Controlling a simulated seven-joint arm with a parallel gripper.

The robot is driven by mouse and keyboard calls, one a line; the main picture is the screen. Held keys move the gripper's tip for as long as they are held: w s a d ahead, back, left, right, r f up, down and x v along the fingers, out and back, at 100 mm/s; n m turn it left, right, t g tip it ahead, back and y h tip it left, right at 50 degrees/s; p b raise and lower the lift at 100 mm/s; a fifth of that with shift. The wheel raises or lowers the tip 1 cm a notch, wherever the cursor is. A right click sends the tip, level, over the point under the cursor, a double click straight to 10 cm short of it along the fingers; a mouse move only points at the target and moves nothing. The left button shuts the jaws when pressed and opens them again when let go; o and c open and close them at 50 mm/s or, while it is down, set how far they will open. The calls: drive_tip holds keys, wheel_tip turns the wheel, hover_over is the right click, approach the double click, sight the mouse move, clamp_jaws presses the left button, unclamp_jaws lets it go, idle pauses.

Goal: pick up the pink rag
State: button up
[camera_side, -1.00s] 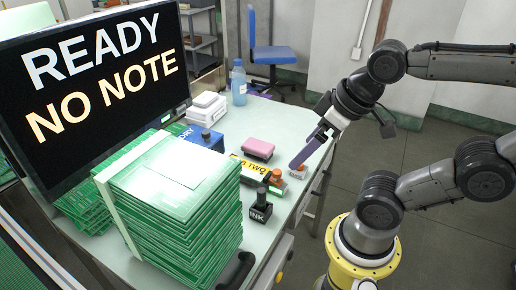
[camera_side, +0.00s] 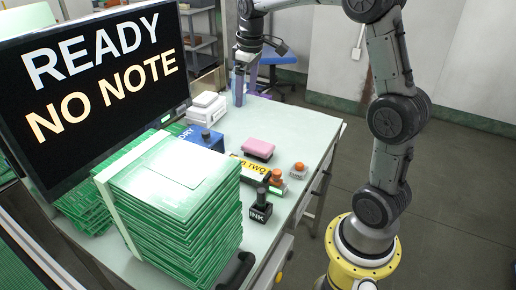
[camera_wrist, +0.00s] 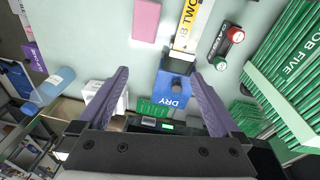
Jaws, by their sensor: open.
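The pink rag (camera_side: 258,147) is a small folded block lying on the pale table, right of the blue box in the side view. In the wrist view the rag (camera_wrist: 146,20) is at the top, left of the yellow-and-white labelled item. My gripper (camera_side: 245,92) is above the far end of the table in the side view, behind the rag and apart from it. In the wrist view my gripper (camera_wrist: 162,80) shows two purple fingers spread wide with nothing held between them. The blue box (camera_wrist: 172,92) lies below, in the gap between the fingers.
Stacked green boards (camera_side: 185,215) and a monitor (camera_side: 95,85) fill the left side. A yellow-labelled item (camera_side: 250,170), an ink stamp (camera_side: 261,208) and orange-topped pieces (camera_side: 299,168) stand near the rag. White boxes (camera_side: 206,108) are at the back.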

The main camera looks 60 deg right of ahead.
drive_tip(key=d+f+m+g, duration=0.1)
drive_tip(key=d+f, duration=0.5)
drive_tip(key=f, duration=0.2)
hover_over(258, 145)
drive_tip(key=shift+y, duration=0.3)
drive_tip(key=f, duration=0.8)
drive_tip(key=shift+w+d, duration=0.15)
drive_tip(key=shift+w, duration=0.1)
drive_tip(key=shift+s+f, duration=0.15)
drive_tip(key=shift+f, duration=1.2)
drive_tip(key=shift+s+f, duration=0.1)
drive_tip(key=shift+f, duration=1.25)
drive_tip(key=c, duration=1.2)
